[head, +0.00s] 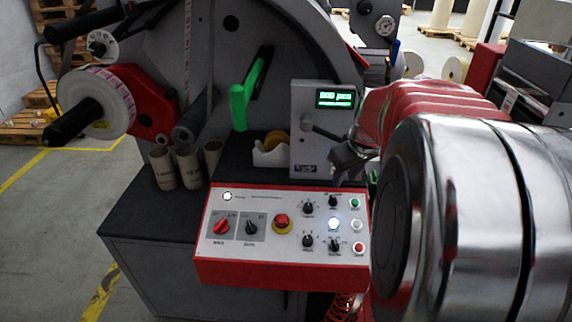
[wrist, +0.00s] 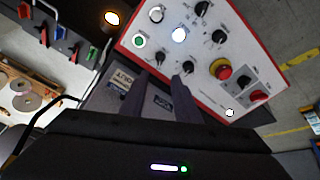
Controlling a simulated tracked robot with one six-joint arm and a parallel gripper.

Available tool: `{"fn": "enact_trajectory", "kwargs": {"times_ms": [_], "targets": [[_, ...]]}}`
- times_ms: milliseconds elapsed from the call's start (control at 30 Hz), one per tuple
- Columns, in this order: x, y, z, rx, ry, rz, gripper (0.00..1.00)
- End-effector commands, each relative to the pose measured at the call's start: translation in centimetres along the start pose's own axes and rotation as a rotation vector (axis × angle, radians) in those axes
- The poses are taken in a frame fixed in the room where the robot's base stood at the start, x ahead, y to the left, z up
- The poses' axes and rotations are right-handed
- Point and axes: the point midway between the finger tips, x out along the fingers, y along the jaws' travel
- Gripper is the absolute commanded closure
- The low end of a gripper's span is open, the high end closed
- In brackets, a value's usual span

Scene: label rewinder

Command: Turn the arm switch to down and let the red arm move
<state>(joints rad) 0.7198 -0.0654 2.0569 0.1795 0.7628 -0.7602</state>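The red arm (head: 150,118) is on the machine's left side in the head view, behind a label roll (head: 98,102) on a black spindle. The control panel (head: 230,268) has a large red rotary switch (head: 221,227), a large black one (head: 251,228) and several small black knobs, including one at its lower right (head: 334,245). Labels are too small to read, so I cannot tell which is the arm switch. My gripper (wrist: 165,76) is empty, its two dark fingers apart, above the panel's upper edge. In the head view my arm partly hides it.
A red emergency stop (head: 282,223) sits mid-panel; a white button (head: 333,223) beside the knobs is lit. A grey display box (head: 312,135) stands just behind my gripper. Cardboard cores (head: 188,167) and a white tray (head: 270,157) stand on the black top.

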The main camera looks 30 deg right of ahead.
Motion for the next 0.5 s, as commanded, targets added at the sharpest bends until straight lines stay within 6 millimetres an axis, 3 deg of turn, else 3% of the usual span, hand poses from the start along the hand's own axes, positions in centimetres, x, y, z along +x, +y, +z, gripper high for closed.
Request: {"fn": "enact_trajectory", "kwargs": {"times_ms": [300,500], "targets": [[0.1,-0.1,0.0,0.0,0.0,0.0,0.71],[1.4,-0.1,0.0,0.0,-0.001,-0.002,0.71]]}}
